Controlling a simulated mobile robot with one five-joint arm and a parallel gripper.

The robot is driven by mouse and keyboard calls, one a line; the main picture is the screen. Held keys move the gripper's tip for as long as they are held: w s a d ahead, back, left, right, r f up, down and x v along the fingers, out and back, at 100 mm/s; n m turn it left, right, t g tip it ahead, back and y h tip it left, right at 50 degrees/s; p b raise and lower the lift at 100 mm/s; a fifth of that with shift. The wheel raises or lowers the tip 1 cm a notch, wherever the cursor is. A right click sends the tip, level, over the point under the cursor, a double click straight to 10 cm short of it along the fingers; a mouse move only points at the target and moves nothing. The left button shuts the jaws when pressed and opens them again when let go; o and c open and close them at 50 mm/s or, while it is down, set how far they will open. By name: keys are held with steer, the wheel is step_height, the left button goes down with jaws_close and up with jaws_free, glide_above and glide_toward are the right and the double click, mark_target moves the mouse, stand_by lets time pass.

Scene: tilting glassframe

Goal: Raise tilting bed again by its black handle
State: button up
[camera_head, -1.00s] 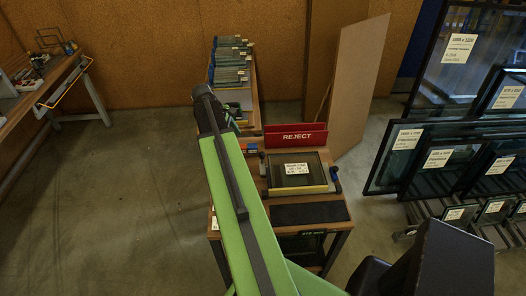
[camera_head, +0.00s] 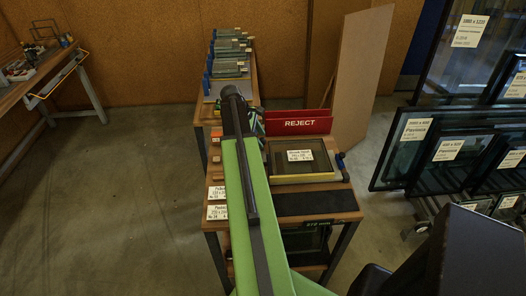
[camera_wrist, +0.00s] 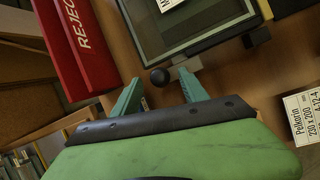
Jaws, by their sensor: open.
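The tilting bed (camera_head: 300,158) lies nearly flat on the bench, with a dark labelled glass pane in a frame with a pale yellow front edge. It also shows in the wrist view (camera_wrist: 196,22). A round black handle knob (camera_wrist: 160,77) sits at the bed's near corner in the wrist view. My gripper (camera_wrist: 159,82) is open and empty, its two green fingertips on either side of the knob's position in the picture. I cannot tell whether they are level with it or touch it. In the head view my arm hides the bed's left side.
A red REJECT holder (camera_head: 299,123) stands behind the bed and shows close by in the wrist view. White label cards (camera_head: 218,202) lie at the bench's left edge. A dark mat (camera_head: 315,202) lies in front of the bed. Racked glass panes (camera_head: 440,155) stand at right.

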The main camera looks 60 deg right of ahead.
steer(key=b+x, duration=0.1)
steer(key=x, duration=0.2)
steer(key=shift+f+b, duration=0.15)
steer(key=shift+b, duration=0.25)
jaws_close()
stand_by(1.0)
